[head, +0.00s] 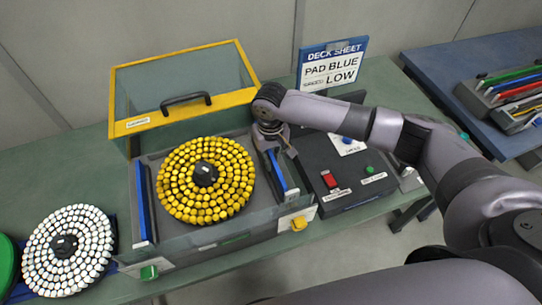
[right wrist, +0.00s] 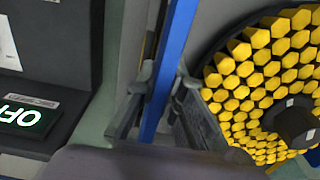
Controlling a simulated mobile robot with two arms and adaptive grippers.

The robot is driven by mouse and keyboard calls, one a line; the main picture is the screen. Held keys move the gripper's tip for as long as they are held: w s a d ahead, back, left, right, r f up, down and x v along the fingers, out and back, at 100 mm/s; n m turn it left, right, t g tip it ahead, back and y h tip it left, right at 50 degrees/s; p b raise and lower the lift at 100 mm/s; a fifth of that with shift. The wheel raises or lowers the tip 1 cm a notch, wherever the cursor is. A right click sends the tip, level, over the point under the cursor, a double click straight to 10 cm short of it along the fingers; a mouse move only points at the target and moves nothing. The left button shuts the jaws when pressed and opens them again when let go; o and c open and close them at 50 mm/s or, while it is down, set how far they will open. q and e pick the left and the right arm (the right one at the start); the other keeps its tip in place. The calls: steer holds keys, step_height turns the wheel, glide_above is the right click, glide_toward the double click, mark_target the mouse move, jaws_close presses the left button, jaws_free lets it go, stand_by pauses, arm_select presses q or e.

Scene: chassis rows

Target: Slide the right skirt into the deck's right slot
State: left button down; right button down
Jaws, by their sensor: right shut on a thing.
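The right skirt (head: 277,172) is a narrow blue strip at the right side of the grey deck (head: 229,226), beside the round pad of yellow studs (head: 205,180). My right gripper (head: 275,147) is over the skirt's far part. In the right wrist view the blue skirt (right wrist: 168,75) runs between the two fingers (right wrist: 160,105), which are shut on it. The right slot is hidden by the skirt and gripper, so I cannot tell how deep the skirt sits. A matching blue left skirt (head: 142,202) stands at the deck's left side. My left gripper is not in view.
A yellow-framed clear cover (head: 187,90) stands raised behind the deck. A black control box (head: 345,180) with red and green buttons is close on the right. A white-studded pad (head: 68,250) lies left.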

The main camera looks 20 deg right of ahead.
steer(key=shift+f, duration=0.65)
steer(key=shift+f+b, duration=0.45)
steer(key=shift+f, duration=0.3)
steer(key=shift+f, duration=0.15)
steer(key=c, duration=1.6)
jaws_free()
steer(key=shift+f, duration=0.1)
